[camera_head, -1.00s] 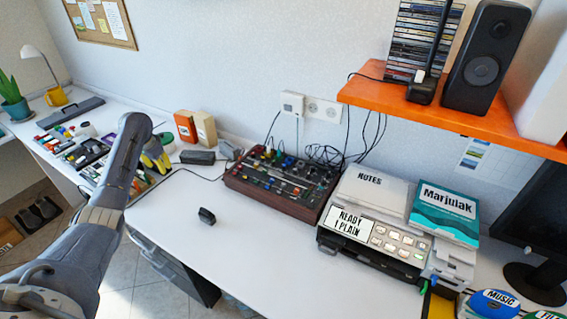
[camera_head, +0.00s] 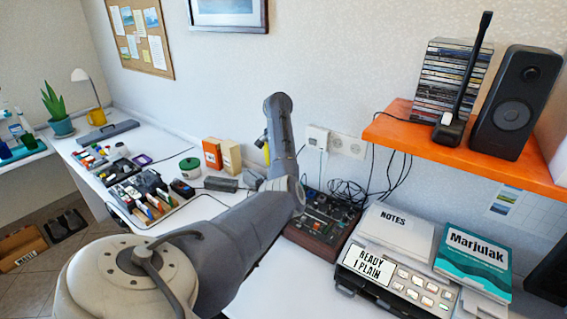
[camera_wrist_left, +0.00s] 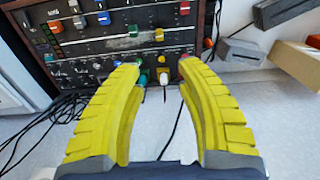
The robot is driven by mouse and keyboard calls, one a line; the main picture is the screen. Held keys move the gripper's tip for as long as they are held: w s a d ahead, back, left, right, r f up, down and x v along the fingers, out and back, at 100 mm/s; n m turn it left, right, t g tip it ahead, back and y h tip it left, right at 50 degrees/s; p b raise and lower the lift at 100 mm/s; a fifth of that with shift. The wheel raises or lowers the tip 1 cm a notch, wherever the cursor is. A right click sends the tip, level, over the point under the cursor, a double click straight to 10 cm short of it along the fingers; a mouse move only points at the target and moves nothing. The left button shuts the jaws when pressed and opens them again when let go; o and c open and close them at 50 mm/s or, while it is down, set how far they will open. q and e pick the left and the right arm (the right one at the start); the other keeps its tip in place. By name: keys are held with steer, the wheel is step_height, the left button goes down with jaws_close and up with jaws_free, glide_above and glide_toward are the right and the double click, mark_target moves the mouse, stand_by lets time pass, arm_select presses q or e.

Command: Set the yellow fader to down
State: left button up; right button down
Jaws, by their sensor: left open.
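The mixer panel (camera_head: 325,222), a dark box with wooden sides, is partly hidden behind my left arm in the head view. In the left wrist view the panel (camera_wrist_left: 100,40) fills the top. A round yellow knob (camera_wrist_left: 160,58) is nearer the panel's edge. My left gripper (camera_wrist_left: 161,68) has its yellow fingers spread, with nothing held between them; the tips overlap the panel's cable edge in the picture. In the head view only a yellow sliver of it (camera_head: 265,150) shows. My right gripper is not seen.
Black cables (camera_head: 347,192) lie behind the panel. The notes-topped device (camera_head: 392,228) stands right of it. An orange shelf (camera_head: 450,150) overhangs at right. Orange and cream boxes (camera_head: 231,156) stand left, behind my arm. A tray of small items (camera_head: 150,200) lies further left.

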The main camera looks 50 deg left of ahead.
arm_select(q)
step_height(320, 180, down, 15)
steer(key=shift+f, duration=0.15)
stand_by(0.4)
jaws_close()
stand_by(0.3)
steer(key=shift+d, duration=0.1)
